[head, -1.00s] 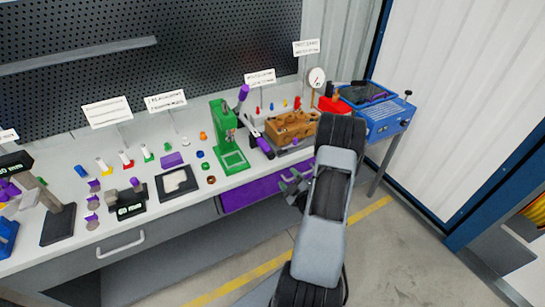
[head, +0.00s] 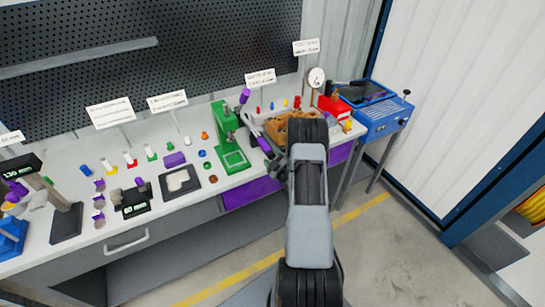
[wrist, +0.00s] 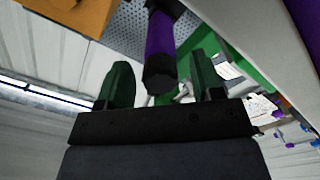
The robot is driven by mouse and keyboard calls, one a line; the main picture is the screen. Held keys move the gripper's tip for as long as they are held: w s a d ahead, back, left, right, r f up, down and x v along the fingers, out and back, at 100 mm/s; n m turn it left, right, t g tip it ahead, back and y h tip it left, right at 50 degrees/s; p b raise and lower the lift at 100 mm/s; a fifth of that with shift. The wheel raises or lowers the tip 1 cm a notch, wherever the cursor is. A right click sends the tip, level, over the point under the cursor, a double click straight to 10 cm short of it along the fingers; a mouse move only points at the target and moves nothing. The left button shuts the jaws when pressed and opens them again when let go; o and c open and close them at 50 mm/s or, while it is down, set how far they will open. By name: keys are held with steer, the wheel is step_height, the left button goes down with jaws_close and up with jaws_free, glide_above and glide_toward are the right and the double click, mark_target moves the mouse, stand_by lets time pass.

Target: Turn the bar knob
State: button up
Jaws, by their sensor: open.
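A purple bar-shaped handle with a black end (wrist: 160,52) shows in the wrist view, between and just beyond my fingers. I cannot tell for sure that it is the bar knob. In the head view a purple handle (head: 264,144) sits at the bench edge beside the brown-orange pump block (head: 285,127). My gripper (wrist: 160,68) is open and empty, one dark green finger on each side of the handle. I see no contact. In the head view my arm hides most of the gripper and part of the block.
A green press (head: 231,150) stands just left of the handle, with a purple-topped lever. A gauge (head: 316,78) and red part stand behind right, and a blue cart unit (head: 380,118) is at the right. Small parts cover the bench's left. The floor in front is clear.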

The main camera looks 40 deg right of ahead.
steer(key=shift+w, duration=0.1)
steer(key=c, duration=0.9)
steer(key=shift+f+b, duration=0.1)
steer(key=shift+b, duration=0.2)
